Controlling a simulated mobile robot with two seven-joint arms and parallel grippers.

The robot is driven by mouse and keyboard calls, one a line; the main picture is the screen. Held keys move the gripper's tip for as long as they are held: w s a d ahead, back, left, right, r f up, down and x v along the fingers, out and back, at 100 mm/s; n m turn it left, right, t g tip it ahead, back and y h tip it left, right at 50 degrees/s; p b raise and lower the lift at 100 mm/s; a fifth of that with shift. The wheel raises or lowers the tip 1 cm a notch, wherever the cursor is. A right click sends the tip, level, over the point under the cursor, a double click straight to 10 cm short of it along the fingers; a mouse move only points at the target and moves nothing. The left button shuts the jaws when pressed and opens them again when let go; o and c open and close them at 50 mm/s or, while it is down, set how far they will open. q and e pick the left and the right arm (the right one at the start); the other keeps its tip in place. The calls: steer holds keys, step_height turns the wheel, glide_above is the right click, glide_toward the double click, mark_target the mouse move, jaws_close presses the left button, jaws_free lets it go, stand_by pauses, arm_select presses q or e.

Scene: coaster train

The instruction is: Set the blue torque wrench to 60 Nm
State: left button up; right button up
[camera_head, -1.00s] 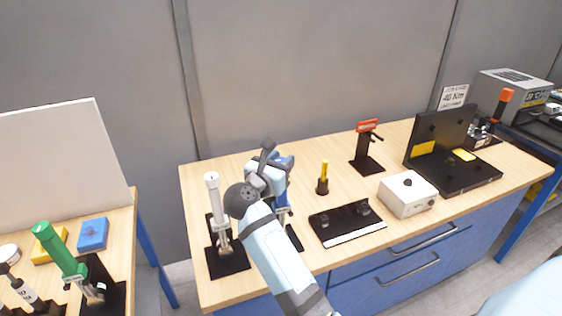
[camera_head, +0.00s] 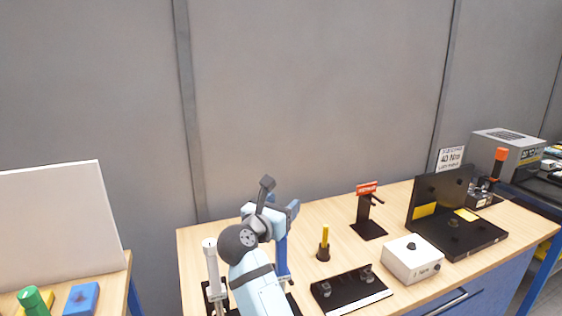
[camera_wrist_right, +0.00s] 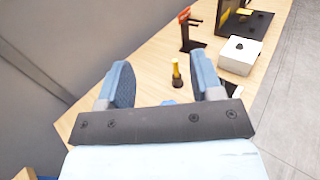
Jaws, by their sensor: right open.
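The blue torque wrench (camera_head: 282,260) stands upright on the workbench, its top and part of its length hidden by my right gripper. My right gripper (camera_head: 280,197) is at the wrench's upper end, with its fingers apart. In the right wrist view, the open gripper (camera_wrist_right: 163,85) has a small blue piece (camera_wrist_right: 168,103), seemingly the wrench's top, low between its fingers; contact cannot be told. The wrench's scale cannot be read. My left gripper is out of view.
A white-handled wrench (camera_head: 211,262) stands close on the left. A yellow-handled tool (camera_head: 324,243), a black holder (camera_head: 352,291), a red-topped stand (camera_head: 368,212) and a white box (camera_head: 412,258) are to the right. A card (camera_head: 451,158) reads 40 Nm.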

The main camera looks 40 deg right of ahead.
step_height(320, 180, up, 14)
steer(key=b, duration=0.1)
steer(key=shift+d+f, duration=0.1)
steer(key=shift+f, duration=0.05)
